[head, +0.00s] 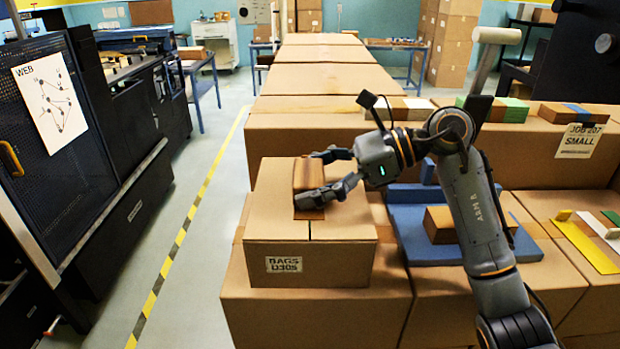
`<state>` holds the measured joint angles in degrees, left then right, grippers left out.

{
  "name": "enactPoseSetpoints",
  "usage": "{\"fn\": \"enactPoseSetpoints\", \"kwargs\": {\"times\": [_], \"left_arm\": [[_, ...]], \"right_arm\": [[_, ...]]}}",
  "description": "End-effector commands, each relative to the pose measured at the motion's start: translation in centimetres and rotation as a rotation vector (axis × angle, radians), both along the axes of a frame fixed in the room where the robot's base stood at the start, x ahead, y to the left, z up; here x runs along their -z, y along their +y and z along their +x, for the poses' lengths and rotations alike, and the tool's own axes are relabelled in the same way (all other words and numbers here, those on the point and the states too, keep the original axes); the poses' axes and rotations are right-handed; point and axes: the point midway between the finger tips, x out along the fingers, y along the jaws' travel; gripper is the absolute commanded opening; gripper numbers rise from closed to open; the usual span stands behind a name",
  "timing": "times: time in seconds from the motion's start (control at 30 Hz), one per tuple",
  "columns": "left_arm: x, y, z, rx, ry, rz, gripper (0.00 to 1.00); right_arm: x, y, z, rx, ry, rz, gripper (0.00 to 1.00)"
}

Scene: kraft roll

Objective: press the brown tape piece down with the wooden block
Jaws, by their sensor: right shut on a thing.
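The wooden block (307,174) is brown and stands on top of a cardboard box (345,258) labelled "BAGS". The brown tape piece (309,214) is a darker patch on the box top, showing at the near edge of the block. The block seems to rest on or just above it; contact cannot be told, and the rest of the tape is hidden. My right gripper (323,176) comes from the right and is shut on the block, one finger on the far side and one on the near side. My left gripper is out of view.
A blue tray (408,212) with another wooden block (440,226) lies right of the box. Yellow, white and green strips (587,242) lie at the far right. Large cardboard boxes (315,108) extend behind. The aisle with a striped floor line (182,236) is clear.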

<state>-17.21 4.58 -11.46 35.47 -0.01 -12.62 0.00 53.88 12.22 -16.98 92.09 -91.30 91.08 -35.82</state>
Motion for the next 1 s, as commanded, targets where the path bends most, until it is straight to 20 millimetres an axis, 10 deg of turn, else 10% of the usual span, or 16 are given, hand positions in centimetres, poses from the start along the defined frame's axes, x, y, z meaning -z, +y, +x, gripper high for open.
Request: {"fn": "enactPoseSetpoints", "kwargs": {"times": [0.57,1.0], "left_arm": [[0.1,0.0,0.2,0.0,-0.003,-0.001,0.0],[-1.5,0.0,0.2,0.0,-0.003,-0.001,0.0]], "right_arm": [[0.1,0.0,0.0,0.0,0.0,-0.001,0.48],[-3.4,0.0,0.0,0.001,-0.001,0.001,0.48]]}}
